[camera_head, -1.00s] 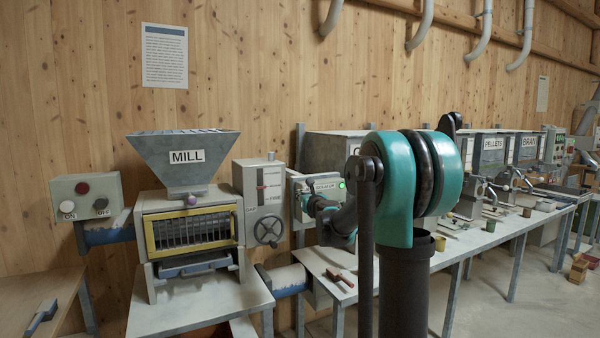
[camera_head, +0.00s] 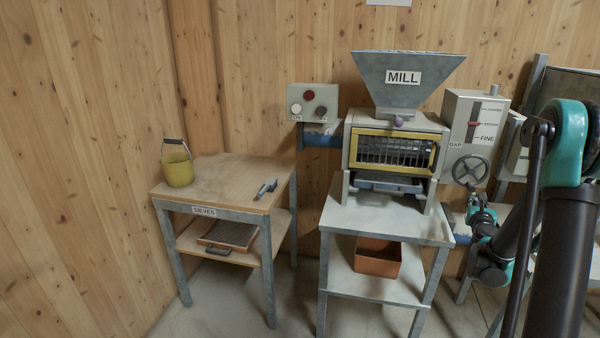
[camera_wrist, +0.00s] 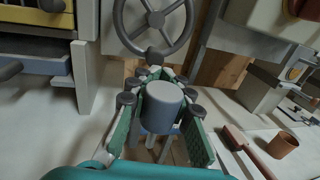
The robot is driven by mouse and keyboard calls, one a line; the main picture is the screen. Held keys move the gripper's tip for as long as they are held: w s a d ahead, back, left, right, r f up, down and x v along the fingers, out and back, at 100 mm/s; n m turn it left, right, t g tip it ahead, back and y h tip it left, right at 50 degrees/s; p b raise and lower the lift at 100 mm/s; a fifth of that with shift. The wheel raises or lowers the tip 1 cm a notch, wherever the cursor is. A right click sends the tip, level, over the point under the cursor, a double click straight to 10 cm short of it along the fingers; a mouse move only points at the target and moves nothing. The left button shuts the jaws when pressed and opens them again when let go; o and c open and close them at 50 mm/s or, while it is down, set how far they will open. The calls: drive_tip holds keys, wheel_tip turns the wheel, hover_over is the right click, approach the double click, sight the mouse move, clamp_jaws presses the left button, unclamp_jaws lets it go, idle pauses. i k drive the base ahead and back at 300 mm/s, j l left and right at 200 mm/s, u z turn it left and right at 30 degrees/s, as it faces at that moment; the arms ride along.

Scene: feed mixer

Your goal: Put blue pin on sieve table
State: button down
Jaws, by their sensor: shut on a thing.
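My gripper (camera_wrist: 160,82) is shut on the blue pin (camera_wrist: 163,102), a blue-grey cylinder seen end-on between the green-lined fingers in the wrist view. The gripper is in front of the handwheel, to the right of the mill. In the head view, the teal end of my arm is at the right and the pin cannot be made out. The sieve table (camera_head: 220,210), with a wooden top and a "SIEVES" label, stands at the left, well apart from my gripper. Its top holds a yellow bucket (camera_head: 178,170) and a small blue-grey tool (camera_head: 265,188).
The mill (camera_head: 395,150) on its grey stand (camera_head: 385,215) is between the sieve table and my arm. A sieve (camera_head: 230,235) lies on the table's lower shelf. An orange bin (camera_head: 377,257) is under the mill. The middle of the sieve tabletop is bare.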

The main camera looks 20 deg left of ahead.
sight(226, 189)
drive_tip(key=j+u, duration=0.3)
drive_tip(key=j, duration=0.25)
drive_tip(key=j+u, duration=0.35)
drive_tip(key=j, duration=0.15)
drive_tip(key=i+j+u, duration=0.15)
drive_tip(key=j+u, duration=0.15)
drive_tip(key=j, duration=0.2)
